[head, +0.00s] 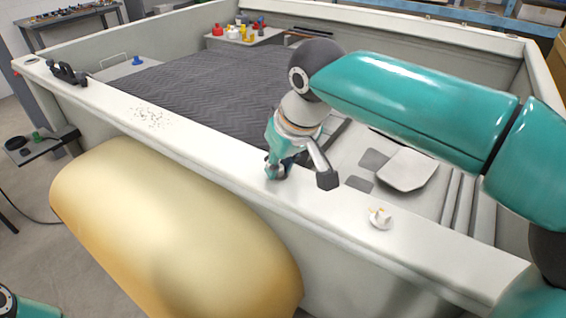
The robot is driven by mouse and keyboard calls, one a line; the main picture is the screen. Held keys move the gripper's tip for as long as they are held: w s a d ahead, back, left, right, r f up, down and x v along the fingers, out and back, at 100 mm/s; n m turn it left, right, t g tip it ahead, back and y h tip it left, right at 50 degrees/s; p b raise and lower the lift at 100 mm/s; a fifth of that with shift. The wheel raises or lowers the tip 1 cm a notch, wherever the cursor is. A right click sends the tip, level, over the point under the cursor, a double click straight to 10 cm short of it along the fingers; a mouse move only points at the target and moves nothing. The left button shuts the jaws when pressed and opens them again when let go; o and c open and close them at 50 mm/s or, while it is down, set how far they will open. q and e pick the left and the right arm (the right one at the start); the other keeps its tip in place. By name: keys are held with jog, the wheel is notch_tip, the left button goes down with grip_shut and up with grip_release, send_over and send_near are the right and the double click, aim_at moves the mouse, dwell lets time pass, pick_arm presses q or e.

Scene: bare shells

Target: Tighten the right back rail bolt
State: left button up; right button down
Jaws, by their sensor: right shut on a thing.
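The pale rim (225,163) of the bare shell runs from the far left to the near right. My right gripper (276,172) comes down to this rim near the middle of the view. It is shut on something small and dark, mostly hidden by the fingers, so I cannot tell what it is. The right back rail bolt cannot be made out; the fingers cover that spot of the rim. My left gripper is out of view.
A white fitting with yellow bits (380,219) sits on the rim at right. A black fitting (66,73) and scattered crumbs (150,117) are on the rim at left. A large tan rounded body (170,235) stands before the shell. Colourful bottles (246,30) stand at the back.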

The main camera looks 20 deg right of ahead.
jog(key=shift+w+r+m+h, duration=0.1)
jog(key=shift+m+h, duration=0.3)
jog(key=shift+m, duration=0.6)
jog(key=c, duration=1)
grip_release()
jog(key=shift+a, duration=0.1)
jog(key=v, duration=1.1)
jog(key=shift+s+r, duration=0.25)
jog(key=shift+r, duration=0.05)
